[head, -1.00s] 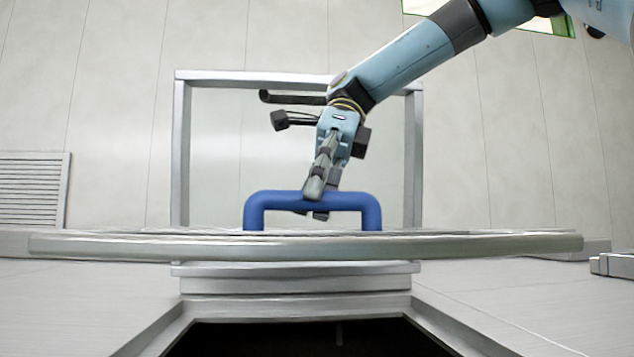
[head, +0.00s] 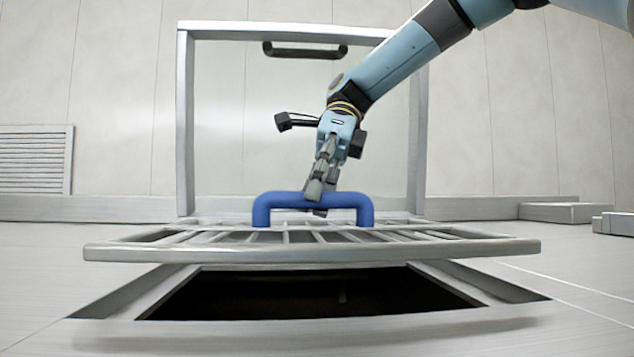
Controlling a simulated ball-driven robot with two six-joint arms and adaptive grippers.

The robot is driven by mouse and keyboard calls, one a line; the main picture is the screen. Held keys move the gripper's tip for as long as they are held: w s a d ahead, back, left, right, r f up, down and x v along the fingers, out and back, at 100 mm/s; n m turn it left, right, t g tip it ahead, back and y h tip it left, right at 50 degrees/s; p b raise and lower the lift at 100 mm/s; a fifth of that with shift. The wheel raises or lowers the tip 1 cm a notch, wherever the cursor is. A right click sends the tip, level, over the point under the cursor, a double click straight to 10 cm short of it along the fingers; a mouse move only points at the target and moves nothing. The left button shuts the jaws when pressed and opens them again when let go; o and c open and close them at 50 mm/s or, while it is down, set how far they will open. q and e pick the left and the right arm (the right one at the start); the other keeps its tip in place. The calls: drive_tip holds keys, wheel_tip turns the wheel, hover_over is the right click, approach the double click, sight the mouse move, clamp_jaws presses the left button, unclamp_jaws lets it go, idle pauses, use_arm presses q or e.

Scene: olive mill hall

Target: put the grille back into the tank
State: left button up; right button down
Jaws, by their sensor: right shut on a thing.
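The grille (head: 310,253) is a flat grey metal frame with bars and a blue handle (head: 312,199) on top. My right gripper (head: 318,194) comes in from the upper right and is shut on the middle of the blue handle. The grille hangs nearly level above the tank's opening (head: 310,293), which is a dark rectangle in the floor with a grey metal rim (head: 140,293). A gap shows between the grille's front edge and the opening. The grille hides the back part of the opening. My left gripper is not in view.
A framed, see-through lid (head: 186,120) stands upright behind the opening, with a black handle (head: 305,50) at its top. A louvred vent (head: 34,160) is on the back wall at left. Low grey blocks (head: 570,212) lie at right. The floor either side is clear.

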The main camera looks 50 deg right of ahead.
sight(319, 224)
drive_tip(key=f, duration=0.1)
drive_tip(key=f+b, duration=0.1)
drive_tip(key=w+d+f, duration=0.1)
drive_tip(key=shift+w, duration=0.1)
drive_tip(key=shift+f+b, duration=1.4)
drive_tip(key=shift+f, duration=0.2)
drive_tip(key=c, duration=1)
unclamp_jaws()
drive_tip(key=shift+c, duration=0.2)
drive_tip(key=shift+f, duration=0.1)
drive_tip(key=v, duration=0.7)
drive_tip(key=shift+d+r, duration=0.1)
drive_tip(key=shift+r, duration=0.15)
